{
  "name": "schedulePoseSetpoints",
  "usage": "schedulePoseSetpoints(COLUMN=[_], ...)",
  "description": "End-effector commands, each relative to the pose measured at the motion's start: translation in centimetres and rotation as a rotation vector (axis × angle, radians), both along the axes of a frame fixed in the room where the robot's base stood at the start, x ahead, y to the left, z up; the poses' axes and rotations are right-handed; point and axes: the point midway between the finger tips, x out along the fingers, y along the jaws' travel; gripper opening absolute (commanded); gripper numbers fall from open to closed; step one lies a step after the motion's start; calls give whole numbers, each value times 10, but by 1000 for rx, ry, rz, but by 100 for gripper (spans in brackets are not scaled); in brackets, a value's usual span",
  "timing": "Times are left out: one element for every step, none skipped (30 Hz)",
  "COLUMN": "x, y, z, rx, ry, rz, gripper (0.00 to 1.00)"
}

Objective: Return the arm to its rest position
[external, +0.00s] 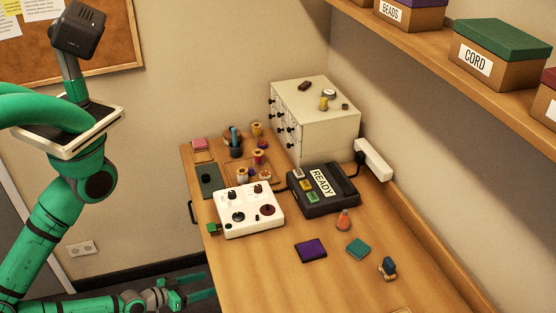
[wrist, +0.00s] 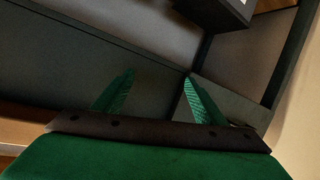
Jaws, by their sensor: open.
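My gripper (external: 203,286) is low at the bottom of the external view, to the left of the wooden table (external: 335,280) and beside its left edge. Its green fingers point right, stand apart and hold nothing. In the wrist view my gripper (wrist: 158,80) shows two separated green fingers with no object between them. Behind them are dark grey panels. My green arm comes down along the left side of the external view, and part of it is cut off by the frame.
On the table are a white box with knobs (external: 262,221), a black READY device (external: 328,206), a cream drawer cabinet (external: 315,138) and several small items. A shelf (external: 420,50) with boxes runs along the right wall. A wall outlet (external: 81,249) is at left.

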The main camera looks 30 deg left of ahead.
Motion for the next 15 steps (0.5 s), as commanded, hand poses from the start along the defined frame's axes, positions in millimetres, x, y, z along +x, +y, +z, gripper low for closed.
schedulePoseSetpoints(x=[18,26,35,41,46,52,56,59,62,64,65,66,65,64,63], y=[23,34,49,60,70,83,93,102,116,126,136,148,156,164,173], z=[5,8,11,13,16,19,22,25,29,33,38,45,50,56,65], rx=[29,46,68,82,97,115,128,141,158,170,180,195,204,212,218], ry=[-15,-22,-30,-35,-39,-45,-50,-54,-57,-61,-65,-71,-76,-80,-89], rz=[68,99,138,165,191,223,246,268,299,321,342,368,383,397,412], gripper=[65,65,65,65,65,65,65,65,65,65,65,65,65,65,65])
